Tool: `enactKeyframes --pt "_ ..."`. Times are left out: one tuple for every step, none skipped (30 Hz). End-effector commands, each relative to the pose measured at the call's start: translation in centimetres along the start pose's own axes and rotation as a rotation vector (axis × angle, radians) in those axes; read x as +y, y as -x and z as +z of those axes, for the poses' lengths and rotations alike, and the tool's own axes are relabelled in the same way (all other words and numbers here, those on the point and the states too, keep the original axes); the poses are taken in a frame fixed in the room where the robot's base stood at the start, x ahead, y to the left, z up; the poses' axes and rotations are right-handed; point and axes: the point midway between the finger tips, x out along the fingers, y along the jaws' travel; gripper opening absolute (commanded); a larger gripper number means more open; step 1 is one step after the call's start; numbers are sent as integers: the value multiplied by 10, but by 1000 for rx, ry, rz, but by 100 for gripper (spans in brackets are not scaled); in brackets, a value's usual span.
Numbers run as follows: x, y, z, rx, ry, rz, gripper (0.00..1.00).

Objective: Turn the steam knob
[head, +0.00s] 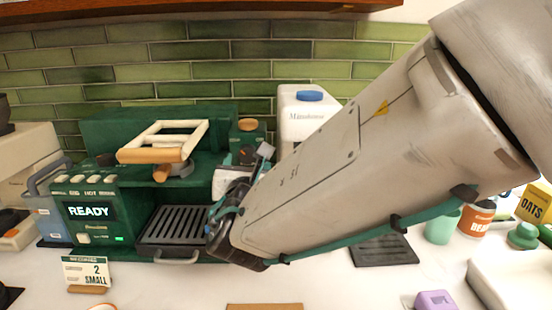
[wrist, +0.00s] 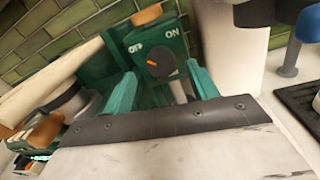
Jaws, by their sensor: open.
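The steam knob is a dark round knob (wrist: 161,62) with an orange mark, on a green panel lettered OFF and ON. The mark lies on the knob's left part, on the OFF side. The knob also shows small in the head view (head: 246,154), on the green coffee machine (head: 150,125). My gripper (wrist: 161,72) is open, with one teal finger to each side of the knob in the wrist view. I cannot tell whether either finger touches it. In the head view my gripper (head: 238,190) is in front of the machine's right end, its fingers mostly hidden.
A white container with a blue cap (head: 302,112) stands right of the machine. A wooden-ended frame (head: 163,140) juts from the machine's top left of my gripper. A black drip tray (head: 176,226) lies below. A dark mat (head: 384,250) lies to the right, with cups and an OATS box beyond.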

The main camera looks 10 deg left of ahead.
Motion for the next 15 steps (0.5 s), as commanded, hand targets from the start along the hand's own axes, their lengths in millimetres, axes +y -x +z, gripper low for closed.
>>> enactKeyframes --pt "-1 -8 0 0 -1 -2 59" --pt "0 -12 0 0 0 -2 59" --pt "0 -16 0 -1 0 -2 59" --pt "0 -19 0 -1 -1 -2 59" --pt "-1 -21 0 -1 -2 -2 59" --pt "-1 -23 0 -1 -2 -2 59" --pt "-1 -24 0 -1 -2 -2 59" --pt "-1 -25 0 0 -2 -2 59" --pt "-1 -26 0 0 -2 -2 59" --pt "-1 -26 0 0 -2 -1 59" --pt "-1 -26 0 0 -2 -1 59" --pt "-1 -26 0 0 -2 -1 59" --pt "-1 -26 0 0 -2 -1 59" --pt "-1 -26 0 0 -2 -1 59" --pt "0 -26 0 0 -2 -1 59"
